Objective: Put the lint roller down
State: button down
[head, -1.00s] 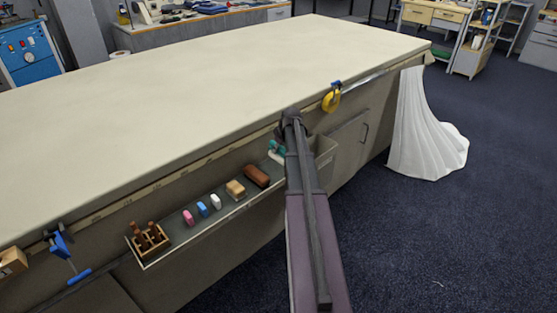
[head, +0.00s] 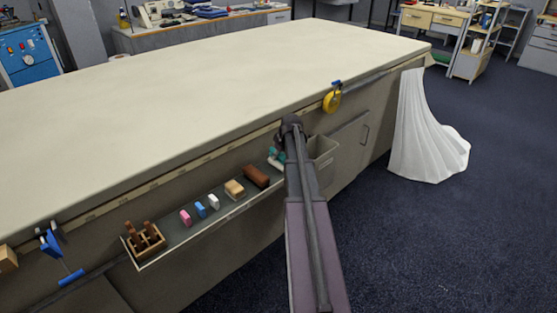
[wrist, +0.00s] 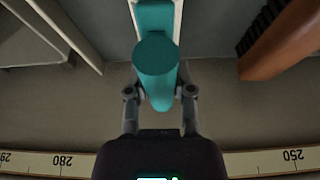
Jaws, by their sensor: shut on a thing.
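The lint roller shows in the wrist view as a teal handle (wrist: 157,75) with a white part running out of the top edge. My gripper (wrist: 160,92) is shut on the handle, one finger on each side. In the head view a bit of the teal roller (head: 277,156) shows left of my arm, at the right end of the narrow shelf (head: 188,232) on the table's side. My arm hides the rest of it and my fingers. I cannot tell whether the roller touches the shelf.
A brown brush (head: 256,177) lies on the shelf just left of the roller; it also shows in the wrist view (wrist: 280,40). Several small blocks and a wooden holder (head: 145,241) stand further left. A grey bin (head: 323,153) is right of my arm. The cloth tabletop (head: 200,85) is clear.

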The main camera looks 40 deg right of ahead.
jog(key=shift+f, duration=0.15)
jog(key=shift+f, duration=0.15)
jog(key=shift+c, duration=2.4)
grip_release()
jog(key=p+v, duration=0.3)
jog(key=shift+r, duration=0.25)
jog(key=p+v, duration=0.8)
jog(key=v, duration=0.1)
